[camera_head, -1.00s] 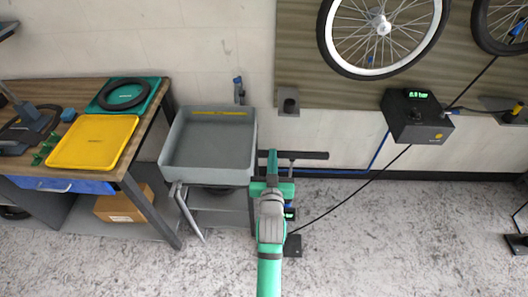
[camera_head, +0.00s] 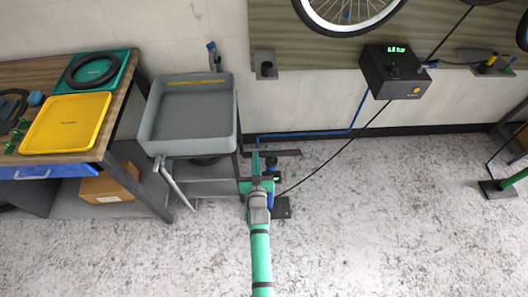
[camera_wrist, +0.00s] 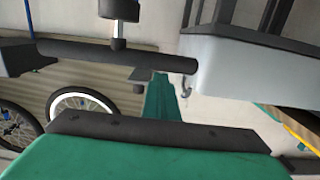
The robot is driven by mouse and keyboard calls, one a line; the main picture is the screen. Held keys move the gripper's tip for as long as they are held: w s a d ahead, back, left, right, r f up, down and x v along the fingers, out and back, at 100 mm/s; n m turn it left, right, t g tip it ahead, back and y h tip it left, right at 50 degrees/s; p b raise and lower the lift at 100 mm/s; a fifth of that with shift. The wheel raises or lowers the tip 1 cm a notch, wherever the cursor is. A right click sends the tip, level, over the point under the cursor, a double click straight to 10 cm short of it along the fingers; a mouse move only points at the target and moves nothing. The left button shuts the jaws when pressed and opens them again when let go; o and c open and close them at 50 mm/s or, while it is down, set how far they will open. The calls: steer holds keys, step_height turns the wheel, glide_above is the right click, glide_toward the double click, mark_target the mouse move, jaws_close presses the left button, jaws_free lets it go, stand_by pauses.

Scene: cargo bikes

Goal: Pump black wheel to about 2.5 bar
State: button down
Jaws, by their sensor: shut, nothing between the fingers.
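My gripper (camera_head: 257,166) is shut and empty, at the left part of the dark pump handle bar (camera_head: 287,153). Its green finger also shows in the wrist view (camera_wrist: 160,100), next to the handle bar (camera_wrist: 115,55); I cannot tell whether they touch. The pump has a blue body (camera_head: 271,170), partly hidden by my gripper, and a black foot (camera_head: 283,208) on the floor. A black hose runs from it to the black gauge box (camera_head: 395,72), whose green digits are too small to read surely. A black tyre (camera_head: 523,32) shows at the right edge, cut off.
A white-rimmed wheel (camera_head: 350,12) hangs on the wall panel. A grey tray cart (camera_head: 190,135) stands left of the pump. A bench (camera_head: 135,95) farther left bears a yellow tray (camera_head: 65,122) and a green tray (camera_head: 122,72). The front floor is clear.

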steer(key=shift+s+f, duration=0.15)
steer(key=shift+f, duration=0.6)
steer(key=s+r, duration=0.5)
steer(key=s, duration=0.5)
steer(key=shift+s+r, duration=0.2)
steer(key=shift+s, duration=0.05)
steer(key=shift+a, duration=0.1)
